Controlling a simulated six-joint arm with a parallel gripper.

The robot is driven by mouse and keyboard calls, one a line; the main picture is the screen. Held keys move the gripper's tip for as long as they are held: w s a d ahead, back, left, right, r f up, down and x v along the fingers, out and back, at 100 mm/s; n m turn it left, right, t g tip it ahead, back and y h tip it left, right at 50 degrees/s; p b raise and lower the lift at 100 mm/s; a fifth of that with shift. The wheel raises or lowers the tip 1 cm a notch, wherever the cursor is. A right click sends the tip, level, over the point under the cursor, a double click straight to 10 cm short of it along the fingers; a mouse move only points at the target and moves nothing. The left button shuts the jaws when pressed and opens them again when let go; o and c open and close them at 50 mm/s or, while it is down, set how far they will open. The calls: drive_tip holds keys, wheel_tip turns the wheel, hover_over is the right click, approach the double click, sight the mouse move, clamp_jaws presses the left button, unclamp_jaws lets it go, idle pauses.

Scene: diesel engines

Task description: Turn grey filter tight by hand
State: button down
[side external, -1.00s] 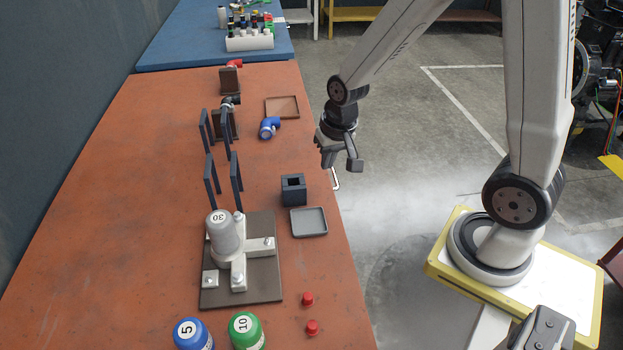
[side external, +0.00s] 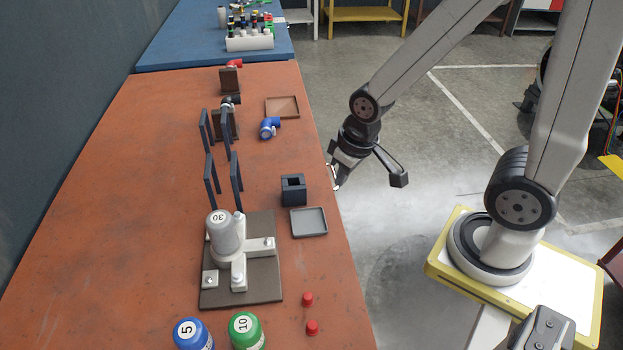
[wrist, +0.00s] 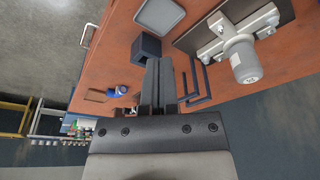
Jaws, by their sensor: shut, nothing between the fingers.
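The grey filter (side external: 223,236), marked 30, stands on a pale cross-shaped mount on a dark plate (side external: 262,290) at the table's near middle. It also shows in the wrist view (wrist: 245,62), at the upper right. The frames do not show how tight it sits. My gripper (side external: 338,182) is off the table's right edge, beyond and to the right of the filter, well apart from it. In the wrist view my gripper (wrist: 158,64) has its fingers together with nothing between them.
A dark square holder (side external: 293,190) and a grey tray (side external: 309,222) lie between my gripper and the filter. Dark upright plates (side external: 237,180) stand behind the filter. Blue (side external: 190,335) and green (side external: 245,332) canisters and two red caps (side external: 307,299) are in front. A pale handle (side external: 332,176) juts from the table edge.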

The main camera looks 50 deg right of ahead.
drive_tip(key=c, duration=0.9)
unclamp_jaws()
drive_tip(key=o, duration=0.8)
drive_tip(key=shift+w+a+r, duration=0.15)
drive_tip(key=shift+w+a, duration=0.15)
drive_tip(key=shift+w, duration=0.25)
drive_tip(key=shift+c, duration=0.2)
drive_tip(key=shift+o, duration=0.7)
drive_tip(key=w+a+r+n+g, duration=0.1)
drive_tip(key=w+a+n, duration=0.3)
drive_tip(key=w+a, duration=0.3)
drive_tip(key=shift+w+r, duration=0.3)
drive_tip(key=shift+w, duration=0.9)
drive_tip(key=n+g, duration=0.2)
drive_tip(key=n, duration=0.3)
hover_over(219, 219)
drive_tip(key=shift+r, duration=0.3)
drive_tip(key=shift+f, duration=0.2)
drive_tip(key=shift+f, duration=5.15)
drive_tip(key=shift+f, duration=0.1)
